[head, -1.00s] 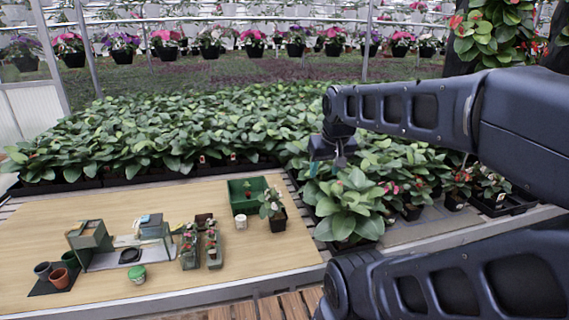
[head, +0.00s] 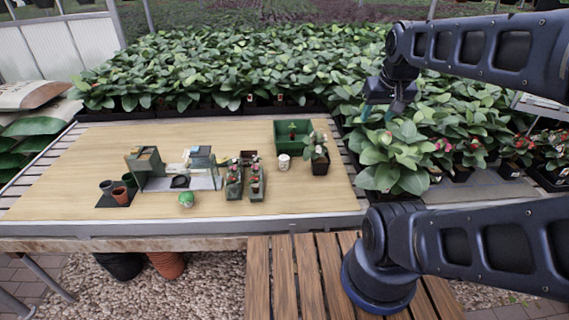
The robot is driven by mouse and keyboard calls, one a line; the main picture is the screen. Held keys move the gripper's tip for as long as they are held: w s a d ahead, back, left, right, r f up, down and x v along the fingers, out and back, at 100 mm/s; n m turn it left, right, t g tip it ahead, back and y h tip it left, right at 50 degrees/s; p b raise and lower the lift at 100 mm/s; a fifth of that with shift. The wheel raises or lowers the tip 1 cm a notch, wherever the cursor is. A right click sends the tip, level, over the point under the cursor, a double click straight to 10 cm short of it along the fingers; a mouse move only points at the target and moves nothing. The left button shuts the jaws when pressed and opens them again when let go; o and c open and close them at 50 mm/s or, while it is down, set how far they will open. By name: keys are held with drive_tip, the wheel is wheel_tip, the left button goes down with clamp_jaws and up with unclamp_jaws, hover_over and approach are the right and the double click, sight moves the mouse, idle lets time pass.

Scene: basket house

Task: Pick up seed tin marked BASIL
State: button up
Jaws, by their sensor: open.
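No lettering is readable at this size, so I cannot tell which item is the tin marked BASIL. A small round green container (head: 186,200) with some white on it sits near the front of the wooden tabletop (head: 75,185). A small white container (head: 283,162) stands farther right, just in front of a green crate. My gripper (head: 378,112) hangs open and empty at the right, above the leafy plants beyond the table's right end. It is well apart from both containers.
A green-grey stand (head: 146,168) and dark pots (head: 106,187) are at the left. Two planted troughs (head: 234,183) stand mid-table, with a green crate (head: 292,138) and a potted plant (head: 319,160) behind right. The tabletop's left part is clear. A slatted wooden surface (head: 285,275) lies in front.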

idle(0.3)
drive_tip(key=o, duration=0.5)
